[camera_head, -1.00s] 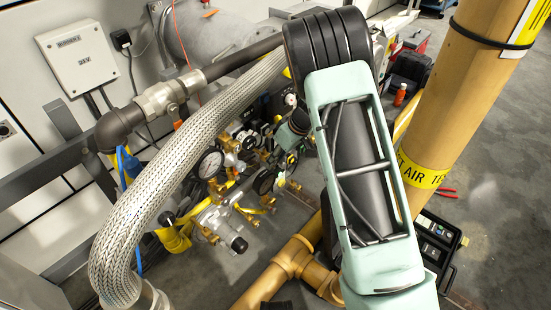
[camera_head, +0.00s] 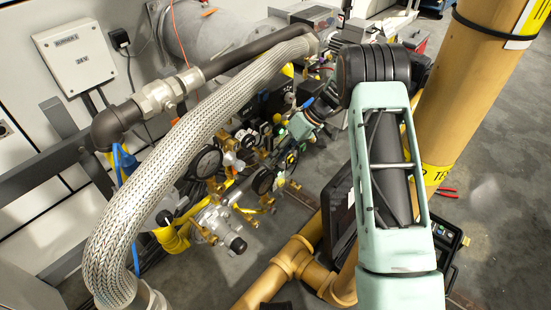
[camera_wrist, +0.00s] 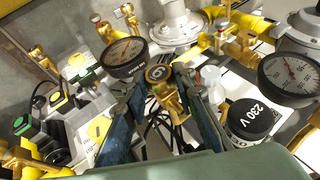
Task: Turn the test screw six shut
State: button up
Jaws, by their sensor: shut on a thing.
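Test screw six is a small brass fitting with a round dark-centred head (camera_wrist: 158,74), which seems to carry a 6. It sits between the fingertips of my gripper (camera_wrist: 161,80) in the wrist view, one finger on each side. My gripper is shut on it. In the head view my gripper (camera_head: 287,150) reaches down among the brass fittings of the gas train, and the screw cannot be made out there. The fingers hide part of the screw's body.
A dial gauge (camera_wrist: 125,56) stands close left of the fingers, another gauge (camera_wrist: 290,76) at the right. A round part marked 230 V (camera_wrist: 250,120) is close to the right finger. Other brass test screws stand around. A braided hose (camera_head: 170,165) arches across the head view.

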jog(key=shift+w+d+f+g+y, duration=0.1)
jog(key=shift+g+y, duration=0.3)
dwell(0.3)
jog(key=o, duration=1.2)
jog(key=shift+c, duration=0.2)
notch_tip(320, 180, up, 10)
